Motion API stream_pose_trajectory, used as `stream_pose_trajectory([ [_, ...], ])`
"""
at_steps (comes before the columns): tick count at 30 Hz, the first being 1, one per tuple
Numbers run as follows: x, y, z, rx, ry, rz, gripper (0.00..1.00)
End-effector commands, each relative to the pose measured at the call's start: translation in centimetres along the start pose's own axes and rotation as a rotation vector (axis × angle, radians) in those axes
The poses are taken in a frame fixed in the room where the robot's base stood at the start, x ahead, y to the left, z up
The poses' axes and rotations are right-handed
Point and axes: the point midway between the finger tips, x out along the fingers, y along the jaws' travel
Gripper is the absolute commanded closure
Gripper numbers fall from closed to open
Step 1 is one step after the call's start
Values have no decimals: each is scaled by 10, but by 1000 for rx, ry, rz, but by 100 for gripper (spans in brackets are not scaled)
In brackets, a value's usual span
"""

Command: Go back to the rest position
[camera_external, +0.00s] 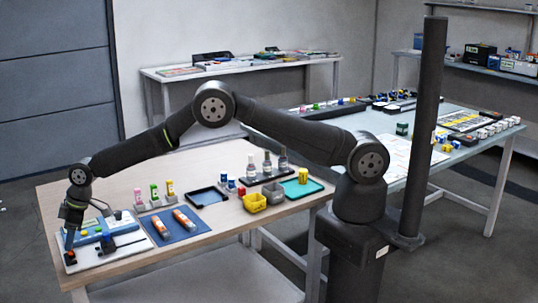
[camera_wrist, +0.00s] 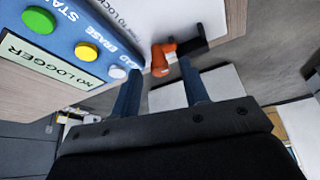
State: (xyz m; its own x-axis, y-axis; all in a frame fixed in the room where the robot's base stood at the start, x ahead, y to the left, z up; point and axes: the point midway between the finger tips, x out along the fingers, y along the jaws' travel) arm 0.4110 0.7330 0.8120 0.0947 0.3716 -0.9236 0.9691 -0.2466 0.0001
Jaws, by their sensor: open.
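My gripper (camera_external: 68,243) is low at the left end of the wooden table, over the white board of the blue station (camera_external: 88,237). In the wrist view my gripper (camera_wrist: 158,70) is open, with its two blue fingers apart and nothing held. An orange piece with a black part (camera_wrist: 163,58) lies just beyond the fingertips; whether they touch it I cannot tell. The blue station (camera_wrist: 75,28) shows green, yellow and white buttons and a display reading "NO LOGGER". My arm reaches out far to the left from its base.
Two orange-and-white devices lie on a blue mat (camera_external: 172,233). A dark vertical post (camera_external: 427,120) stands beside my base. The space above the table is mostly clear.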

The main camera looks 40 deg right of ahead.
Motion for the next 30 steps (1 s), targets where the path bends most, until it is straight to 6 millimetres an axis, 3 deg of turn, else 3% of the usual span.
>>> stream_pose_trajectory([
  [3, 0, 1, 0, -63, 1, -27, 59],
  [9, -28, 2, 0, -66, 1, -28, 59],
  [15, -44, 2, 0, -65, 0, -27, 59],
  [30, -47, 2, 0, -64, 0, -27, 59],
])
